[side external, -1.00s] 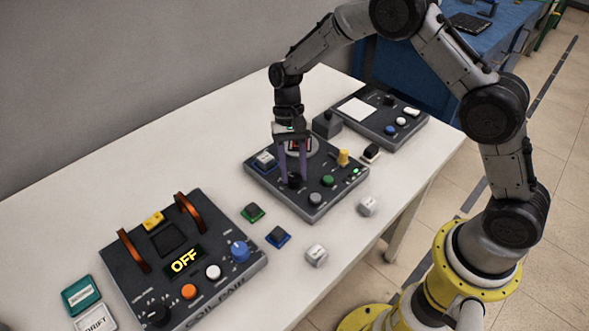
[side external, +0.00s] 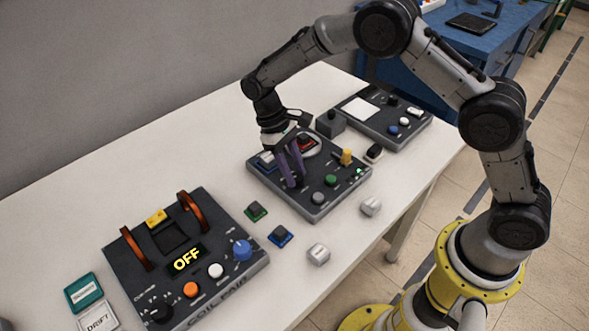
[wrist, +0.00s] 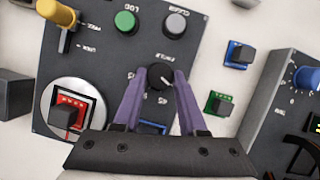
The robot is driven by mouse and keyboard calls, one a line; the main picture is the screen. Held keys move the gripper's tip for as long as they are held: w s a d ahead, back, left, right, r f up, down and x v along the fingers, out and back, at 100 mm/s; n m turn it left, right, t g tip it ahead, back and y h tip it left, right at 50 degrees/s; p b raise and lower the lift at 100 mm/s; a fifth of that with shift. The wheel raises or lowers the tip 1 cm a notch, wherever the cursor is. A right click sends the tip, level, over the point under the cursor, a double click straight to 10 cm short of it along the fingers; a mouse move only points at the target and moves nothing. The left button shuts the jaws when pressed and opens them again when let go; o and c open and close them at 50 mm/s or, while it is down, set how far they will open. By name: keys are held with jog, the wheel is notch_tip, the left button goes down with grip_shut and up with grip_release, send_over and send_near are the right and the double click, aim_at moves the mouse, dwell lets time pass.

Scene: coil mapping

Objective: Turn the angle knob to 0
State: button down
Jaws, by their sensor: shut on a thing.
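The angle knob (wrist: 158,80) is a small black dial on the dark middle panel (wrist: 90,48). My gripper (wrist: 160,73) has its two purple fingers on either side of the knob in the wrist view, shut on it. In the side external view my gripper (side external: 294,184) reaches down to the panel at a tilt, and its fingers mostly hide the knob. The knob's scale marks are too small and partly covered to read.
On the same panel are a green button (wrist: 125,22), a grey button (wrist: 174,25), a yellow lever (wrist: 62,15) and a round plate with a red-marked module (wrist: 68,108). The coil panel (side external: 125,255) reads OFF. Small loose blocks (side external: 256,211) lie between the panels.

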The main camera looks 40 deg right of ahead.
jog(key=shift+n, duration=0.4)
jog(key=shift+c, duration=2.3)
grip_release()
jog(key=v, duration=1.4)
jog(key=shift+a, duration=0.15)
